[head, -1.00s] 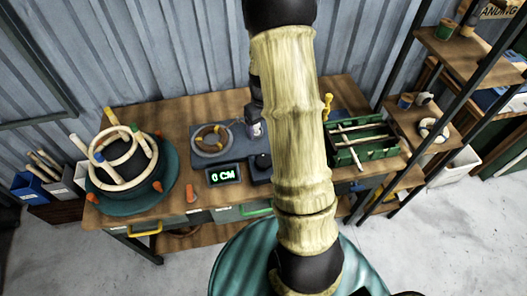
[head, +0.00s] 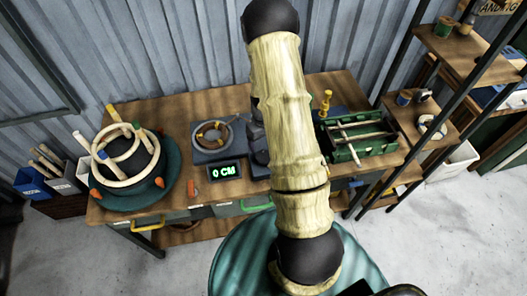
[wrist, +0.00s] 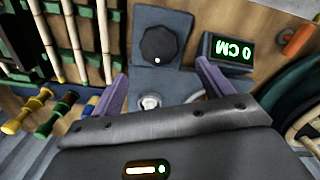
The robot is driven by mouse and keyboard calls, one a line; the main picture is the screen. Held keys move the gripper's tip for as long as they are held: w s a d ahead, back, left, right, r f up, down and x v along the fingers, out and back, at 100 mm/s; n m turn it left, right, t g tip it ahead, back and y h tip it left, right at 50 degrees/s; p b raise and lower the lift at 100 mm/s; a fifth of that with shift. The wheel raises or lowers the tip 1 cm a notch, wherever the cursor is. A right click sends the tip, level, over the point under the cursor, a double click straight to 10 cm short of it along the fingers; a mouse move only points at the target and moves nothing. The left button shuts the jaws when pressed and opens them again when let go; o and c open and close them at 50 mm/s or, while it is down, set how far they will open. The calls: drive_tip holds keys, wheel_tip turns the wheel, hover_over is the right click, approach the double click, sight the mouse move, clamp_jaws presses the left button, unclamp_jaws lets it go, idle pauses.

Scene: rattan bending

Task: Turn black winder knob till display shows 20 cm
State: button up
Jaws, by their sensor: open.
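The black winder knob (wrist: 158,45) sits on a blue-grey base plate (wrist: 168,20) in the wrist view. It has a white dot on its near edge. In the head view my arm hides the knob. The display (wrist: 230,50) beside it reads 0 CM, upside down in the wrist view. The display also shows in the head view (head: 225,172), upright, in green digits. My gripper (wrist: 160,80) is open and empty, its two purple fingers spread apart. In the wrist view the knob appears beyond the fingertips, between their lines, with no contact visible.
The winder's round coil (head: 214,136) lies left of my arm. A green tray (head: 358,150) with rattan sticks stands right. A teal round former with rattan rings (head: 128,195) fills the left end of the workbench. An orange peg (wrist: 299,40) is near the display.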

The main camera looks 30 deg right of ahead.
sight(263, 155)
wheel_tip(263, 155, down, 8)
drive_tip(key=shift+f+p, duration=0.2)
drive_tip(key=shift+p, duration=0.9)
drive_tip(key=c, duration=1)
